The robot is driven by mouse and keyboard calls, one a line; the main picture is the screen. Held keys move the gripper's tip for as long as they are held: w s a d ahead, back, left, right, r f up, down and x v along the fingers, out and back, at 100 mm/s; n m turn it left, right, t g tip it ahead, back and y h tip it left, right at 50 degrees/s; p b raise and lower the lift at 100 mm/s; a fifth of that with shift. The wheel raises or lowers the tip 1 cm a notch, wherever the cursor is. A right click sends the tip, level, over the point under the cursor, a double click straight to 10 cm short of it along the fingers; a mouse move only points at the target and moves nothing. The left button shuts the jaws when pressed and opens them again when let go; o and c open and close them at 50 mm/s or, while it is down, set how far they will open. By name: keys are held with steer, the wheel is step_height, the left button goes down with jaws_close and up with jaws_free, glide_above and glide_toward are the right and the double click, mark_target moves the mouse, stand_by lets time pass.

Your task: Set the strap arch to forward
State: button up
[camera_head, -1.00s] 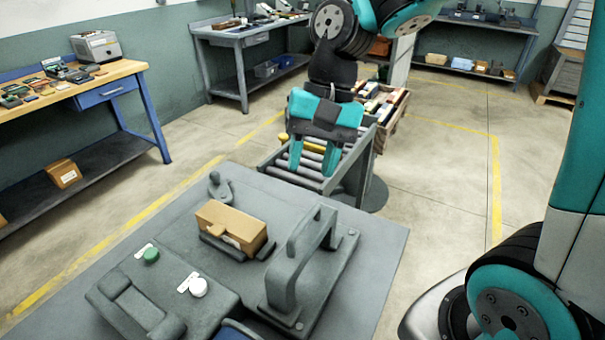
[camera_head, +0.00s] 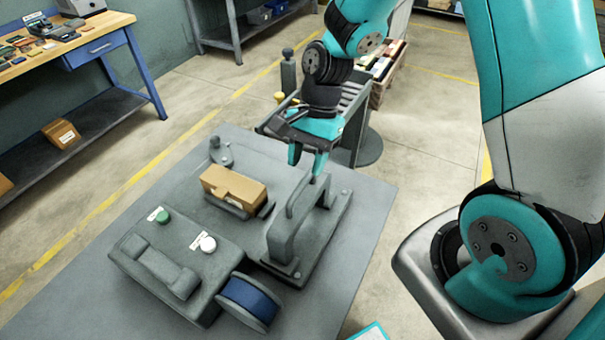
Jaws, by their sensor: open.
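The strap arch (camera_head: 283,242) is a grey inverted-U bar standing upright on a grey base plate, right of the middle of the grey table (camera_head: 350,268). My gripper (camera_head: 307,161) points down with its teal fingers apart, just beyond and above the far end of the arch. One finger hangs left of the arch's far end and the other is close to its top. I cannot tell whether that finger touches the arch. Nothing shows between the fingers. Part of the arch's far leg is hard to make out below the gripper.
A tan box (camera_head: 233,187) lies in a holder left of the arch. A roller conveyor (camera_head: 353,92) stands behind my gripper.

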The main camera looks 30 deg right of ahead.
mark_target(301, 184)
steer(key=shift+x, duration=2.2)
steer(key=shift+c, duration=0.4)
jaws_close()
